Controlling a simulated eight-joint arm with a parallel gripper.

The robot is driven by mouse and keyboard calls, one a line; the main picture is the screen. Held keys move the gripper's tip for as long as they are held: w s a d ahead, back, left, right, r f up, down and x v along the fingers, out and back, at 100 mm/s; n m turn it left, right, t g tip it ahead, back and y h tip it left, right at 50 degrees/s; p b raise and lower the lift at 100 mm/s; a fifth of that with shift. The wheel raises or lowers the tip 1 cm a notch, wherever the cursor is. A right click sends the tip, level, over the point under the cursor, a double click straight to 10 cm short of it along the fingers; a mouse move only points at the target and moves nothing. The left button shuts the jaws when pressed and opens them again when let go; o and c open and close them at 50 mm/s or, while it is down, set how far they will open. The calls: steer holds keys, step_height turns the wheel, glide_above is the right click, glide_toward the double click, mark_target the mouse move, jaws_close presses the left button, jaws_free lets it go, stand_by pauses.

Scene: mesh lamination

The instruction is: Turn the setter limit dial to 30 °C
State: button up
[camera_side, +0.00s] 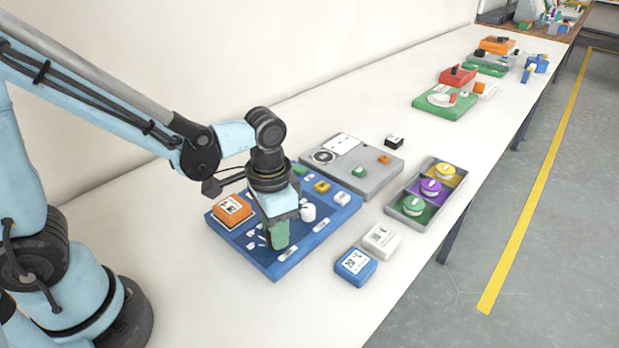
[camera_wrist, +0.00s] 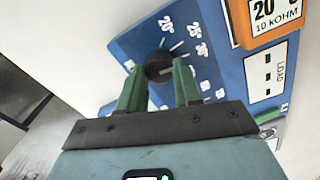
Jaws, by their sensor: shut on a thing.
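The setter limit dial (camera_wrist: 158,65) is a dark round knob on the blue panel (camera_wrist: 228,65), between my green fingertips in the wrist view. White marks around it read 20°, 25° and, less clearly, 30°, with more marks farther round. Which mark the knob points at cannot be made out. My gripper (camera_wrist: 160,80) is shut on the dial. In the side view my gripper (camera_side: 278,238) points down over the front part of the blue panel (camera_side: 288,262) and hides the dial.
An orange block (camera_side: 232,211) marked 20 °C, 10 KOHM in the wrist view sits on the panel, with a white cylinder (camera_side: 308,212) near my gripper. A blue block (camera_side: 356,266), a white block (camera_side: 381,240) and a grey tray (camera_side: 408,219) with three coloured discs stand to the right.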

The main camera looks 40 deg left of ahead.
steer(key=shift+m, duration=1.1)
steer(key=o, duration=1)
steer(key=shift+o, duration=0.2)
steer(key=shift+r, duration=0.15)
step_height(320, 180, up, 12)
